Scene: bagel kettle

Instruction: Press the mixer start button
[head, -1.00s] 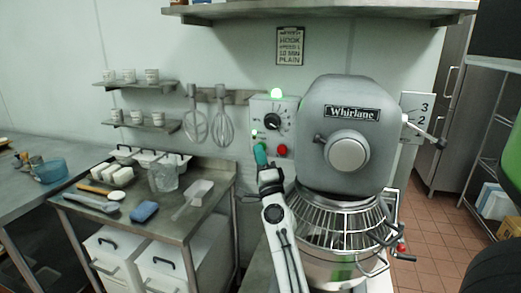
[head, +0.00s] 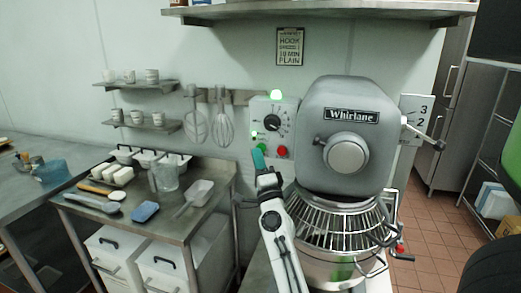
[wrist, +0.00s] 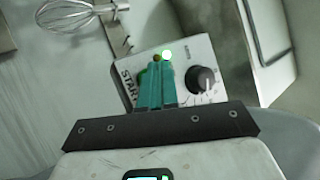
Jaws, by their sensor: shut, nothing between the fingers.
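The grey mixer (head: 350,105) stands at the centre right, with its pale control panel (head: 290,110) on its left side. The panel carries a black dial (head: 272,126), a red button (head: 282,152) and a small lit green light (head: 254,134). My gripper (head: 258,158) is shut and empty, its teal fingertips in front of the panel's lower left. In the wrist view the fingers (wrist: 156,85) lie over the panel beside the START label (wrist: 128,86). They mostly hide the green start button (wrist: 142,80). I cannot tell whether they touch it.
The wire guard (head: 335,225) and bowl are right of my arm. Whisks (head: 224,125) hang on the wall to the left. A steel table (head: 165,222) with tubs and tools stands at the left.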

